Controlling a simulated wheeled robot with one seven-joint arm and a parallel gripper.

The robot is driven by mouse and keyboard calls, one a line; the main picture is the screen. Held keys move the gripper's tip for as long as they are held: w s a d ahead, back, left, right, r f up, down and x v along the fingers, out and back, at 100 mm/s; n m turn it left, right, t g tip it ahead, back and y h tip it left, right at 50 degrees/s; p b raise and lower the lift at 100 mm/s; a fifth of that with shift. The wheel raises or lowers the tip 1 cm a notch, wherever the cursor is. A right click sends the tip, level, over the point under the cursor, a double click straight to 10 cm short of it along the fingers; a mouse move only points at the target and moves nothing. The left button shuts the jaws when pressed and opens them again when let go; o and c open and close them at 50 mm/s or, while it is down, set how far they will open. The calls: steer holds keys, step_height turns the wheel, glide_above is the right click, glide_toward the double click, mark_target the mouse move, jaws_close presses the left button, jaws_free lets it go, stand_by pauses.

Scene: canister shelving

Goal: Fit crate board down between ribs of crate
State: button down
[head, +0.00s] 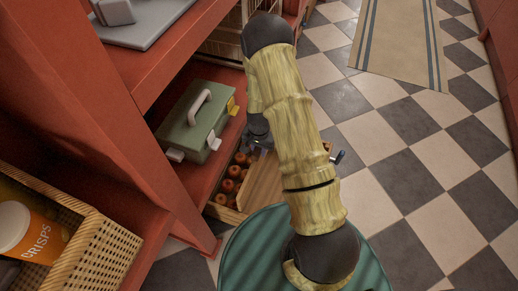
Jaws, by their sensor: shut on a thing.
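The wooden crate (226,213) is low at the shelf, beside my arm, with several round red fruits (228,187) in its left part. The crate board (264,184) is a flat light-brown panel at the crate's right part, tilted in the picture. My gripper (260,146) is at the board's upper end, mostly hidden behind my arm, and is shut on the board. The ribs cannot be made out. I cannot tell whether the board's lower edge sits between them.
A green toolbox (198,118) with a pale handle stands on the red shelf (180,186) left of the crate. A wicker basket (105,247) with an orange crisps can (28,235) is at lower left. A grey tray (150,28) lies above.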

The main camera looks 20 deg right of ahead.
mark_target(259, 168)
steer(key=shift+f+b, duration=3.95)
steer(key=shift+f, duration=3.25)
steer(key=c, duration=1.1)
jaws_free()
